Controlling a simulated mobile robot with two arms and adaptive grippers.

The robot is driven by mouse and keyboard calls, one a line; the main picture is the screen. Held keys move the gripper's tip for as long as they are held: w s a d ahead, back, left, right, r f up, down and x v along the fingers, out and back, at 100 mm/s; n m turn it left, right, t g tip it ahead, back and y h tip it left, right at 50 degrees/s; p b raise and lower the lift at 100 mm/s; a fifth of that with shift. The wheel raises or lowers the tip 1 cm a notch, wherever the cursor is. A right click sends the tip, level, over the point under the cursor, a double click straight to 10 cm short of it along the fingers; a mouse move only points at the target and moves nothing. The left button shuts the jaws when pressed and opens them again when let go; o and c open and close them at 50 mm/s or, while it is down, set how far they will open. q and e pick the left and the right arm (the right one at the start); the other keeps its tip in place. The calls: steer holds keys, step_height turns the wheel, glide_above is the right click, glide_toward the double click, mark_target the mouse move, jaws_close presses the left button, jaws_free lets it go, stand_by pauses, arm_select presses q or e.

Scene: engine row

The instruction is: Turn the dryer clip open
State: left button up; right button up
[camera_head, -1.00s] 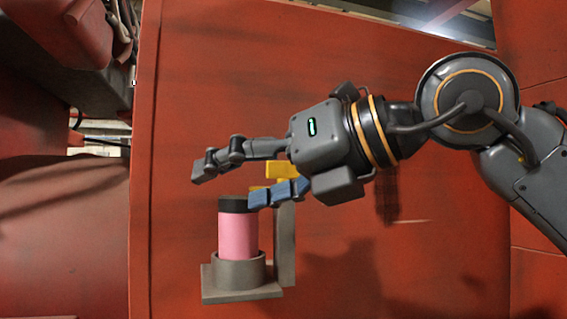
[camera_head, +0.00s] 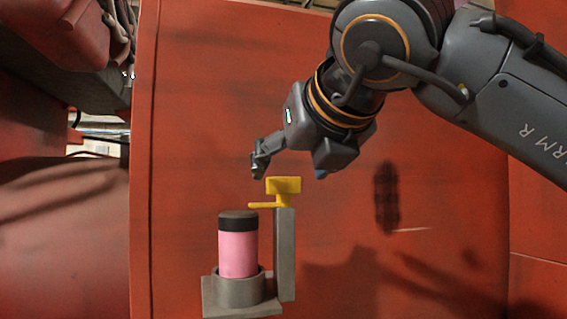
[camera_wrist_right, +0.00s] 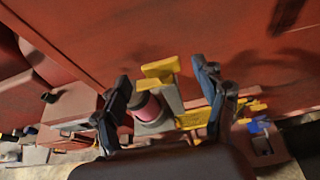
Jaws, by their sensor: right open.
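The dryer clip (camera_head: 284,187) is a yellow piece on top of a grey post (camera_head: 285,255), with a thin arm reaching left over the dryer. The dryer (camera_head: 238,252) is a pink cylinder with a black cap, upright in a grey round holder (camera_head: 240,292). My right gripper (camera_head: 288,172) is just above the clip, pointing down, apart from it in the head view. In the right wrist view the open fingers (camera_wrist_right: 163,98) stand on either side of the yellow clip (camera_wrist_right: 160,69) and the dryer (camera_wrist_right: 146,107). My left gripper is out of view.
A red wall panel (camera_head: 430,250) stands behind the holder, with clear space to the right. Dark red machinery (camera_head: 60,40) is at the left. In the wrist view, yellow, grey and blue parts (camera_wrist_right: 260,128) lie at the right.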

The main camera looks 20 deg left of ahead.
mark_target(285, 178)
steer(key=p+x, duration=0.1)
steer(key=x, duration=0.3)
steer(key=shift+r+p, duration=0.15)
steer(key=shift+p, duration=0.15)
steer(key=shift+w+a+f, duration=0.3)
steer(key=shift+w, duration=0.05)
steer(key=c, duration=1.2)
